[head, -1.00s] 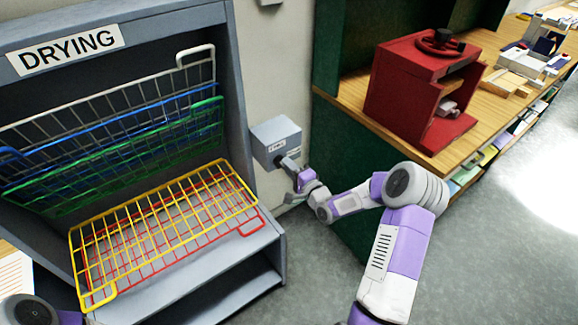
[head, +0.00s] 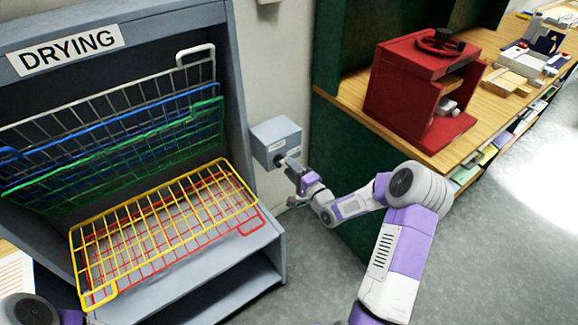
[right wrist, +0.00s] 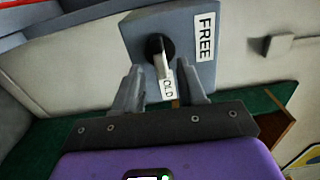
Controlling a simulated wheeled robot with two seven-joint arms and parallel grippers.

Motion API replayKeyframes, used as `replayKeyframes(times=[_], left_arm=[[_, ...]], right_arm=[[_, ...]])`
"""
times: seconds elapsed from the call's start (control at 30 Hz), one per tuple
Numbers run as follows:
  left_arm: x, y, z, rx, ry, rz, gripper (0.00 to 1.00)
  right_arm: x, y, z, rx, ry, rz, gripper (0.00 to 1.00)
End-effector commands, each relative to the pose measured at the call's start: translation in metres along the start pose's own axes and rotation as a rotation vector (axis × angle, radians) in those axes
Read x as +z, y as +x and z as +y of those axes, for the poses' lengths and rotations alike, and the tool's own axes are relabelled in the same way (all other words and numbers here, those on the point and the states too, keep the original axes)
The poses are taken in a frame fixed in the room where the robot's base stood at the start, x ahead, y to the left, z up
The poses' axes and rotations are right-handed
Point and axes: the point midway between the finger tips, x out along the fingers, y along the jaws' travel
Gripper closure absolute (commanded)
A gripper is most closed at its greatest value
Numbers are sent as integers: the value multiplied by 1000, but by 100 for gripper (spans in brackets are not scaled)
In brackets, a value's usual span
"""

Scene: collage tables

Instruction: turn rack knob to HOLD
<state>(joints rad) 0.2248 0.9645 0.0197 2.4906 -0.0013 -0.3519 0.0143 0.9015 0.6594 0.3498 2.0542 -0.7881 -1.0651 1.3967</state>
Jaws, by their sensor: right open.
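A grey-blue knob box (head: 276,139) is on the wall right of the drying rack. In the right wrist view the box (right wrist: 195,35) carries a FREE label (right wrist: 206,36) and a second, partly hidden label (right wrist: 168,86), with letters that look like the end of HOLD. The black knob (right wrist: 155,44) has a pale pointer (right wrist: 162,64) directed toward that second label. My right gripper (right wrist: 160,85) is open, its fingers on either side of the pointer's line; I cannot tell whether they touch it. In the head view this gripper (head: 290,166) is close to the box. My left gripper is out of view.
The grey drying rack (head: 240,85) holds several coloured wire shelves, with the yellow one (head: 165,215) lowered. A wooden counter (head: 400,140) with a red press-like box (head: 400,90) stands at the right. The grey floor (head: 480,250) is clear at the right.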

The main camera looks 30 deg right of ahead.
Motion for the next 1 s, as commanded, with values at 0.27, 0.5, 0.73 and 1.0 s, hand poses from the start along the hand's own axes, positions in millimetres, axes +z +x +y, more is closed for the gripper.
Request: replayKeyframes(times=[0.27,0.5,0.73,1.0], left_arm=[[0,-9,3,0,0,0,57],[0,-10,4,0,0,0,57],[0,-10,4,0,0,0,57],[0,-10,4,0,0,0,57]], right_arm=[[-1,-47,-1,2,0,3,60],[0,-60,-1,0,0,1,60],[0,-60,0,0,0,1,60],[3,-59,2,9,-3,-1,60]])
